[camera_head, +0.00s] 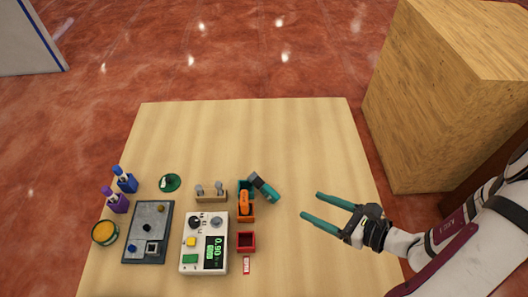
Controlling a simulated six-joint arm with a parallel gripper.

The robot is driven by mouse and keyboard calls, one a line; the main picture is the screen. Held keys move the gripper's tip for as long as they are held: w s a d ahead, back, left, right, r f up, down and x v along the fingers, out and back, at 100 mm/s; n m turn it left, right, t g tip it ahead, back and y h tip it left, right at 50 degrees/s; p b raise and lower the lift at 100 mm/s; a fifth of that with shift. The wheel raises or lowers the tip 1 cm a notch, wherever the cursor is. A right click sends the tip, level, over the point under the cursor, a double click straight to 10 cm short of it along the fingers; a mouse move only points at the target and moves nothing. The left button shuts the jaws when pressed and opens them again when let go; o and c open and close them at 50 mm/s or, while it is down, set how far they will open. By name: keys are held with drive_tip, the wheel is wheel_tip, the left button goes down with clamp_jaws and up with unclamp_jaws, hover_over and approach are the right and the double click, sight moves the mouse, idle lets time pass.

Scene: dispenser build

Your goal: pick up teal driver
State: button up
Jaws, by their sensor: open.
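The teal driver (263,187), teal and dark grey, lies tilted at the upper right of a small teal holder (241,185). I cannot tell whether it rests in the holder or on its edge. My gripper (311,205) is open and empty, to the right of the driver and apart from it. Its two long teal fingers point left, toward the driver.
An orange driver (244,203) stands just below the teal one, in an orange holder. The right and far table (240,130) is bare.

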sight(268, 187)
drive_tip(key=x, duration=1.5)
drive_tip(key=shift+a+f, duration=0.25)
drive_tip(key=shift+f, duration=0.05)
clamp_jaws()
